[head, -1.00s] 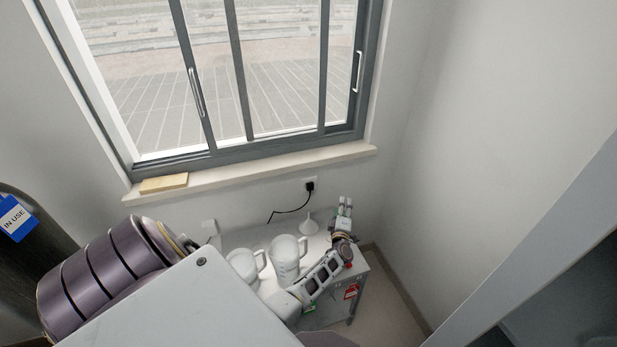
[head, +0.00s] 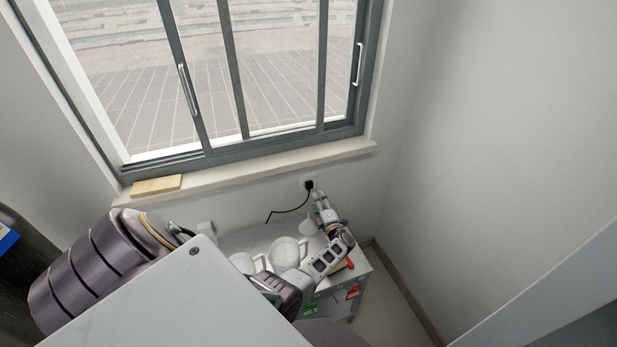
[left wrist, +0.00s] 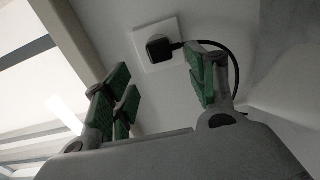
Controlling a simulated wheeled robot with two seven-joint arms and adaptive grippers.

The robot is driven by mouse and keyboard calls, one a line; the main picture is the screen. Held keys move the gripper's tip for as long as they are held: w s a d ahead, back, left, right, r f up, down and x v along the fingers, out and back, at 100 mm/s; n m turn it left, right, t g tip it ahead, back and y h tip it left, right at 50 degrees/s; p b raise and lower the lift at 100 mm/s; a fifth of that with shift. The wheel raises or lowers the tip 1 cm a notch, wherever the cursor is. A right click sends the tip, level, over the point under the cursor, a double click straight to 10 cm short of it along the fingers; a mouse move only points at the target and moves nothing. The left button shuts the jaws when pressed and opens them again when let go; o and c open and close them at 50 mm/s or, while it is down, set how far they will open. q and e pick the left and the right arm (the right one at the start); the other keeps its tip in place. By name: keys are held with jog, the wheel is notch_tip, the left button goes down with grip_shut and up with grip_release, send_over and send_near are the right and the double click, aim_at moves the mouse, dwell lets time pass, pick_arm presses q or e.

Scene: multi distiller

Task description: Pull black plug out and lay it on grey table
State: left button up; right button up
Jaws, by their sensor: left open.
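The black plug (head: 309,185) sits in a white wall socket below the window sill, its cord hanging down to the left. In the left wrist view, the plug (left wrist: 158,48) is in the white socket plate (left wrist: 172,57), and its cord curves to the right. My left gripper (head: 319,196) is just below and slightly right of the plug. Its green-padded fingers (left wrist: 160,85) are open and empty, spread below the plug and apart from it. The grey table (head: 240,238) stands against the wall beneath the socket. My right gripper is not in view.
Two white jugs (head: 286,252) and a white funnel (head: 308,227) stand on the table, close to my left arm. A red tag (head: 353,291) and a green tag (head: 311,308) hang at its front. Some bare tabletop shows near the wall.

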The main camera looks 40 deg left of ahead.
aim_at(310, 187)
pick_arm(q)
jog(key=shift+a, duration=0.1)
jog(key=shift+b+x, duration=0.9)
jog(key=shift+x, duration=1.25)
jog(key=shift+b+x, duration=0.8)
jog(key=shift+x, duration=0.5)
jog(key=shift+b+x, duration=0.55)
jog(key=shift+x, duration=0.3)
jog(key=shift+w, duration=0.15)
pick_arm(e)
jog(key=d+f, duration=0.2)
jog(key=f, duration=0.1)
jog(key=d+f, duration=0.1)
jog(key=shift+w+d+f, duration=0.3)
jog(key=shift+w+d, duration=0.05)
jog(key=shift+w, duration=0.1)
